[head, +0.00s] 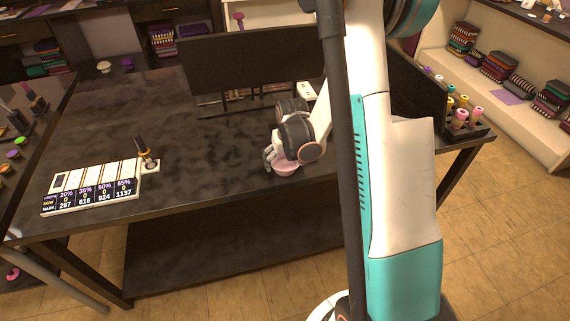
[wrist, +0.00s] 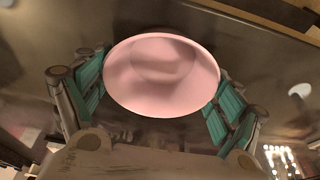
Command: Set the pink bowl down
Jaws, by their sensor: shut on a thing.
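The pink bowl (wrist: 160,80) is held upright between the two teal-padded fingers of my gripper (wrist: 160,95) in the wrist view. Its open top faces the wrist camera and its inside looks empty. In the head view the pink bowl (head: 287,167) shows below my gripper (head: 276,158), near the front edge of the dark table (head: 215,150). My gripper is shut on it. Whether the bowl's base touches the table is hard to tell, as the wrist hides part of it.
A white panel with numbers (head: 92,187) and a small socket with a dark bulb-like piece (head: 147,155) are on the table's left. A dark screen (head: 255,62) stands at the back. A holder with coloured bottles (head: 462,118) is at right. The table's middle is clear.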

